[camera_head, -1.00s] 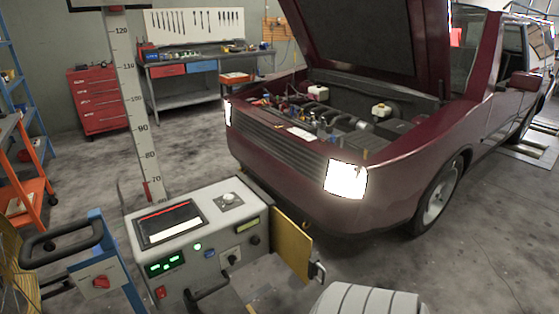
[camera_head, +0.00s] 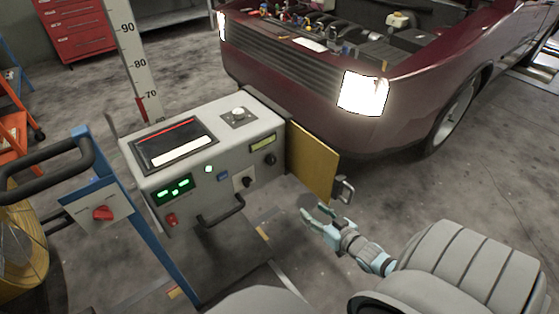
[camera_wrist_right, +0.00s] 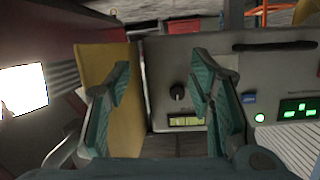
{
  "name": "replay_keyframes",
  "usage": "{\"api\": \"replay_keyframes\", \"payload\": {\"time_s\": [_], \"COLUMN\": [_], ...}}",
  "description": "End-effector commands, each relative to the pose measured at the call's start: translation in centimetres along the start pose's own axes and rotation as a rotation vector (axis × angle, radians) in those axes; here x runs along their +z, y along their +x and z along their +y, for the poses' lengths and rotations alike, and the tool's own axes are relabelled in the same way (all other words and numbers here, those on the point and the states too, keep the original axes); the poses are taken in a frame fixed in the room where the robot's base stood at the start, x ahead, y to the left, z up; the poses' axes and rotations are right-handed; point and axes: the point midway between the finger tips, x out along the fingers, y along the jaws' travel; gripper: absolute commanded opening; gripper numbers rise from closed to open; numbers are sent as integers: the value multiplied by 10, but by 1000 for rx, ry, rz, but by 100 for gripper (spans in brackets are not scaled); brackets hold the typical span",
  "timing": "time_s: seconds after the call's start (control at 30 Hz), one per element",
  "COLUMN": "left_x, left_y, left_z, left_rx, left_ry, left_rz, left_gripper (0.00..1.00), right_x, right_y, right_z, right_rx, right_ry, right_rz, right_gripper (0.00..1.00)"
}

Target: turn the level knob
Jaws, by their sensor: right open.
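The grey test console (camera_head: 215,150) stands in front of the car. Its front carries a black knob (camera_head: 270,159) below a small yellowish display and another black knob on a white plate (camera_head: 247,182). A round pale knob (camera_head: 238,113) sits on top. I cannot read which is labelled level. My right gripper (camera_head: 317,212) is open and empty, below and right of the console front, apart from it. In the right wrist view, one black knob (camera_wrist_right: 178,92) appears beyond and between the open fingers (camera_wrist_right: 160,75), untouched. My left gripper is not in view.
A black handle (camera_head: 221,213) juts from the console front. A blue cart (camera_head: 150,240) with a red knob stands left.

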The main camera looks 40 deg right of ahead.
Motion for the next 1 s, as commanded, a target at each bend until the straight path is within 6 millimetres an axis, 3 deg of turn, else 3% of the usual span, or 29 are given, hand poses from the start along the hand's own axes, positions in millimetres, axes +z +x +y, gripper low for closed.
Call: {"api": "replay_keyframes", "payload": {"time_s": [0.03,0.1,0.2,0.4,0.63,0.8,1.0], "left_x": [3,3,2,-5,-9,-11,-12], "left_y": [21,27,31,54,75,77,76], "left_z": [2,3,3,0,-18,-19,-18], "left_rx": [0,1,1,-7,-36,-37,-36], "left_ry": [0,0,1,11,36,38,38], "left_rz": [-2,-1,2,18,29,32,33], "left_gripper": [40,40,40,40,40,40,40], "right_x": [-26,-66,-88,-99,-117,-124,-125], "right_y": [11,15,22,69,129,148,151], "right_z": [-3,-11,-18,-25,-34,-37,-38], "right_rx": [-57,-124,-158,-157,-153,-153,-153], "right_ry": [24,59,79,79,79,78,78], "right_rz": [111,220,269,272,268,264,261], "right_gripper": [49,49,49,49,49,49,49]}}
